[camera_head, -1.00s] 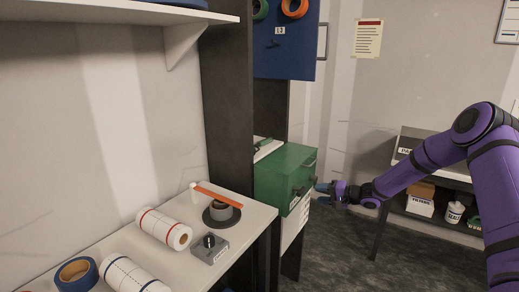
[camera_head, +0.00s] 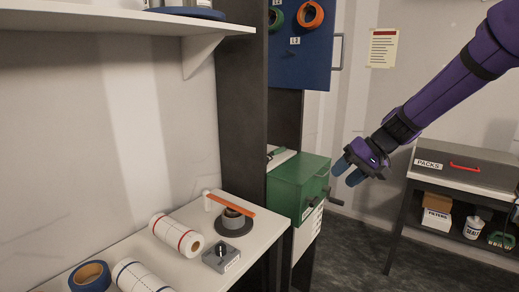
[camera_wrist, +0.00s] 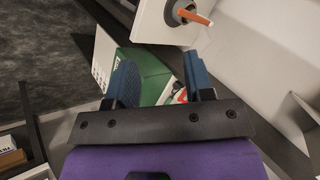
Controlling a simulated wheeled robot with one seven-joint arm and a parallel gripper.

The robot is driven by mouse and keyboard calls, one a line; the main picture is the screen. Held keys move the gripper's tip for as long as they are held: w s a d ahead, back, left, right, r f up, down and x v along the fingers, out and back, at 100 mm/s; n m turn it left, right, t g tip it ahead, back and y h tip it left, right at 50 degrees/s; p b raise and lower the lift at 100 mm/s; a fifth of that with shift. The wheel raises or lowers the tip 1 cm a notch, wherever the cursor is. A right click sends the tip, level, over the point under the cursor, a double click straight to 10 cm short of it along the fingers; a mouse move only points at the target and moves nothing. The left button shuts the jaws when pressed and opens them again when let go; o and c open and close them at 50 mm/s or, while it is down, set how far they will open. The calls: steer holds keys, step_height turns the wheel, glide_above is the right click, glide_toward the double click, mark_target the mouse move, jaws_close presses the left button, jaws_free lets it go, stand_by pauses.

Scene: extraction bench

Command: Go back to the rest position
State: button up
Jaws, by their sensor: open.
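My gripper (camera_head: 348,171) is open and empty. My purple arm reaches in from the upper right. In the wrist view, the two blue fingers of my gripper (camera_wrist: 162,82) are spread wide, with the green box (camera_wrist: 152,62) beyond and between them.
The white bench (camera_head: 190,246) holds a round dark stand with an orange bar (camera_head: 232,204), a grey knob box (camera_head: 221,256), rolls and blue tape (camera_head: 90,277). A grey PACKS case (camera_head: 468,166) sits on the right table. The floor between is clear.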

steer(key=s+d+r+t+h, duration=0.1)
steer(key=s+d+r+h, duration=0.1)
steer(key=s, duration=0.8)
steer(key=s+d+r+t+h, duration=0.1)
steer(key=s+d+r+h, duration=0.2)
steer(key=s, duration=0.7)
steer(key=s+d+r+t+h, duration=0.1)
steer(key=s+r, duration=0.4)
steer(key=s, duration=0.6)
steer(key=shift+d+h, duration=0.8)
steer(key=shift+d, duration=0.15)
